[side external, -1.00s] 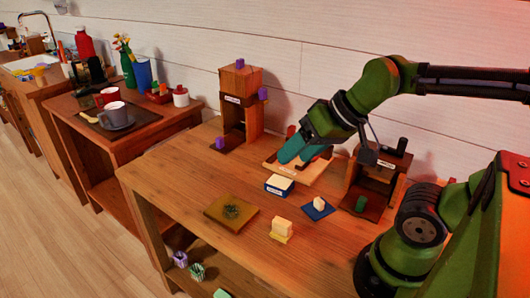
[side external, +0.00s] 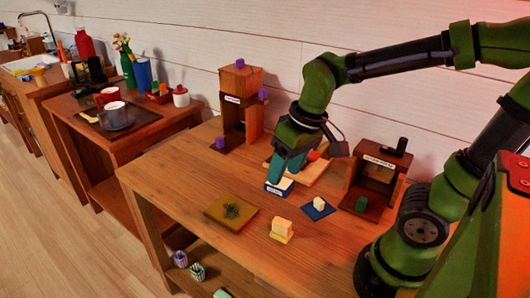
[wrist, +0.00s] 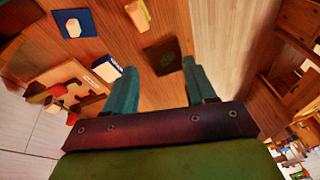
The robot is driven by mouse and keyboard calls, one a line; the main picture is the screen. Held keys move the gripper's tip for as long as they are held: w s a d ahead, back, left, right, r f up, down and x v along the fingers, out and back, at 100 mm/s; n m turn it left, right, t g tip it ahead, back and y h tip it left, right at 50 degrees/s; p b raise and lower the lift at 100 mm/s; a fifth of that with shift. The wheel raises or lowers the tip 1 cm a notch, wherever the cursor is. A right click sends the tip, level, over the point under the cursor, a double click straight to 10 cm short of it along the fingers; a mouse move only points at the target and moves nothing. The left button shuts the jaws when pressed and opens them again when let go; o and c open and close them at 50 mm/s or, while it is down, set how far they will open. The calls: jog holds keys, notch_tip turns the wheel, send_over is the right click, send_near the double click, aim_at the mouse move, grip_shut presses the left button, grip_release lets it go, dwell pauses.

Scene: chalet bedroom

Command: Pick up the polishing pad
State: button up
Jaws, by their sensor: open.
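No item is clearly marked as the polishing pad. One candidate is a dark, rough tuft (side external: 231,210) on a flat olive-brown square (side external: 213,205); the square also shows dark in the wrist view (wrist: 152,62). Another is a cream block (side external: 281,227) on a yellow base. My gripper (side external: 283,175) is open, its teal fingers pointing down, just above or behind a blue-and-white labelled block (side external: 277,189). In the wrist view the gap between the fingertips (wrist: 160,72) is empty, with the dark square beyond it and the labelled block (wrist: 106,68) left of the left finger.
A small pale block (side external: 319,202) sits on a blue square (side external: 329,212). A wooden tower (side external: 240,85) and a labelled wooden stand (side external: 378,170) rise at the back. A wooden board (side external: 311,172) lies behind my gripper. The table's front is largely clear.

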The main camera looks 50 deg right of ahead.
jog(key=f+n+g+h, duration=0.1)
jog(key=f+n+g, duration=0.1)
jog(key=g, duration=0.1)
send_near(282, 221)
jog(key=shift+n, duration=0.4)
jog(key=f, duration=0.5)
jog(key=shift+s+a+f, duration=0.2)
jog(key=shift+s, duration=0.1)
jog(key=shift+w+d+f, duration=0.1)
jog(key=shift+w+f, duration=0.05)
jog(key=shift+f, duration=1.15)
jog(key=shift+w+f, duration=0.1)
jog(key=shift+f, duration=1.25)
grip_shut()
